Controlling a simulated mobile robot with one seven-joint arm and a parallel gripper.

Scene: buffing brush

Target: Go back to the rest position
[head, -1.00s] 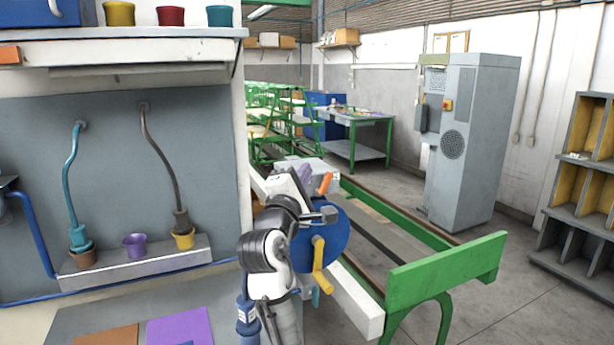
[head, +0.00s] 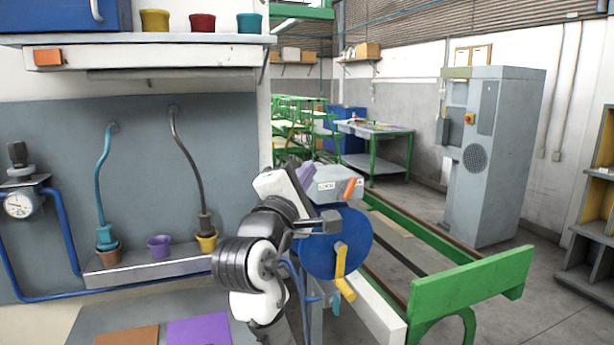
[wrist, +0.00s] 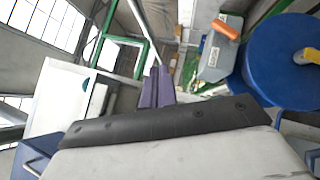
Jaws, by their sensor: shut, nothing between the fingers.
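My arm reaches up in the middle of the head view, its white and black links in front of a blue disc (head: 335,243) with a yellow crank handle (head: 341,270). My gripper (head: 305,172) points away from me and is partly hidden by my wrist. In the wrist view its two purple fingers (wrist: 158,86) lie together with nothing between them. A grey box (head: 338,184) marked with a label and fitted with an orange lever (head: 350,188) stands just right of the gripper. The gap between gripper and box is hard to judge.
A green-framed bench (head: 470,285) runs along the right. A grey cabinet (head: 490,160) stands behind it. At left, a ledge (head: 130,268) holds small pots below two hoses, and a gauge (head: 18,204) hangs on the wall. Open floor lies at the lower right.

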